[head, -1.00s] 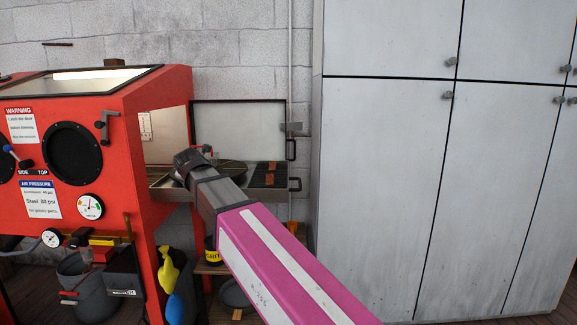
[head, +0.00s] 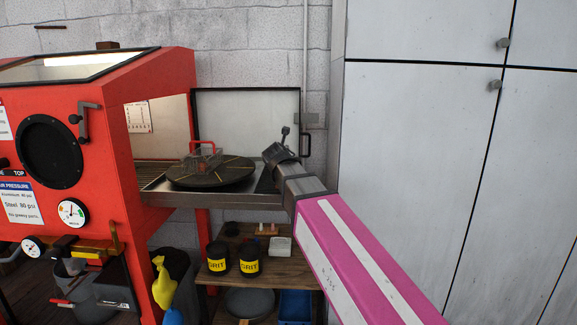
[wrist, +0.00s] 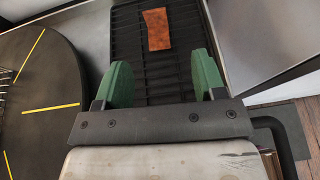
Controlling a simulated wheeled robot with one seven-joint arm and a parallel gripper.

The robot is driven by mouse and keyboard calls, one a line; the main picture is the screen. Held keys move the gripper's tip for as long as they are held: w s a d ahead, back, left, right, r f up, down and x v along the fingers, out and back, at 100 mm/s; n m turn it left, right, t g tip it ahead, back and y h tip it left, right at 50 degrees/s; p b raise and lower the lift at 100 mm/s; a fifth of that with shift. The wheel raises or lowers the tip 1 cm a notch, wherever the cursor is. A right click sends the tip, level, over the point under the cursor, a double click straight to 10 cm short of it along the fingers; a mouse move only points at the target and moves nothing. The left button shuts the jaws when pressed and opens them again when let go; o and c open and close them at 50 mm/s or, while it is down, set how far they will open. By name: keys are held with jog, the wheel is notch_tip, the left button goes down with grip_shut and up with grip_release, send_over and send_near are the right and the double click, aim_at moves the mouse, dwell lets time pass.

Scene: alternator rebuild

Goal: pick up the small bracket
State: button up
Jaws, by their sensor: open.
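A flat, rusty orange-brown piece, which looks like the small bracket (wrist: 157,30), lies on a black slatted mat (wrist: 130,45) in the wrist view. My gripper (wrist: 164,80) is open, its two green fingers apart with nothing between them. The piece is ahead of the fingertips, roughly in line with the gap. In the head view my gripper's dark end (head: 283,150) is over the right part of the steel shelf by the red cabinet, and my arm hides the mat and the piece there.
A round dark turntable (head: 212,174) with yellow lines carries a wire basket with a red handle (head: 205,150), left of my gripper. An open cabinet door (head: 245,112) stands behind. A wooden bench (head: 268,266) with black grit tubs is below. Grey lockers (head: 410,180) stand at right.

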jog(key=x, duration=0.5)
jog(key=shift+w+a, duration=0.1)
jog(key=shift+w, duration=0.05)
jog(key=x, duration=0.4)
jog(key=shift+w+a+r, duration=0.15)
jog(key=shift+w+r, duration=0.15)
jog(key=shift+w, duration=0.1)
jog(key=shift+w+f, duration=0.15)
jog(key=shift+w, duration=0.1)
jog(key=c, duration=1)
